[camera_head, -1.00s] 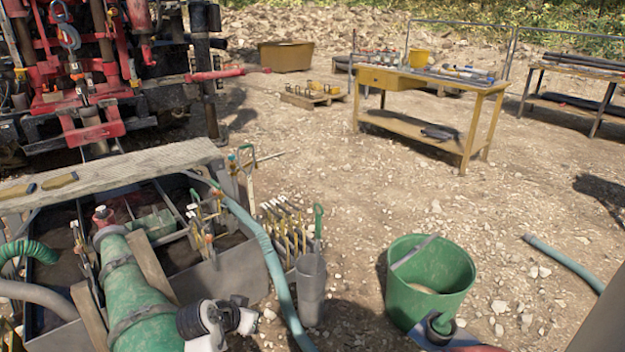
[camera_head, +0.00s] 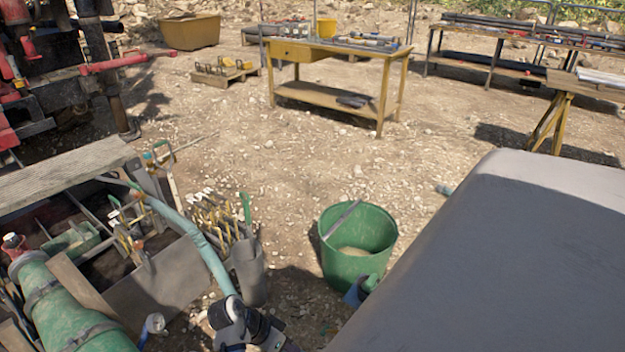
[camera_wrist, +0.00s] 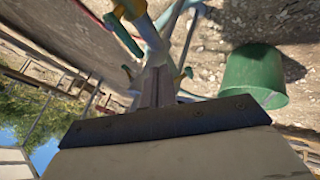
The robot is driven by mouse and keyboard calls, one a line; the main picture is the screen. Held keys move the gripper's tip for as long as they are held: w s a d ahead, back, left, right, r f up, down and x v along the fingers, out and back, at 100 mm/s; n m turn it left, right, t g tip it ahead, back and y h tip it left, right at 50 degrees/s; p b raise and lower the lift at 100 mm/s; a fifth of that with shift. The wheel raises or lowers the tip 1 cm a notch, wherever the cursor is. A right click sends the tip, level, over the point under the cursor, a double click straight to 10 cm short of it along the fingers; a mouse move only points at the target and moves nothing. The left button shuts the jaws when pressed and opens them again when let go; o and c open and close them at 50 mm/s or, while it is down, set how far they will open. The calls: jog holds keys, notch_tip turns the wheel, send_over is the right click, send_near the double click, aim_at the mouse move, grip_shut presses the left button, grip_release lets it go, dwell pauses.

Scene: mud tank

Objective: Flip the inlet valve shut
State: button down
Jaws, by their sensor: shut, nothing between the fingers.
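My gripper (camera_wrist: 163,78) is shut and empty in the wrist view, its narrow fingers pointing at pale pipes and yellow-and-green handles. I cannot tell which of these, if any, is the inlet valve, or whether the fingers touch anything. In the head view, the mud tank (camera_head: 165,292) stands at the lower left, with brass-coloured fittings (camera_head: 128,240) inside its near wall. A teal hose (camera_head: 190,235) runs over its edge. A white-and-black part (camera_head: 238,322), seemingly of my arm, is in front of the tank. The gripper's fingers cannot be made out in the head view.
A green bucket (camera_head: 358,262) stands right of the tank; it also shows in the wrist view (camera_wrist: 253,75). Upright tools (camera_head: 218,218) and a grey holder (camera_head: 249,272) stand between them. A yellow workbench (camera_head: 330,95) is farther back. Open gravel lies between.

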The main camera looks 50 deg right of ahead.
jog(key=s+d+f+p, duration=0.2)
jog(key=s+d+f, duration=0.2)
jog(key=s+f, duration=0.3)
jog(key=shift+s+f, duration=0.3)
jog(key=shift+s, duration=0.25)
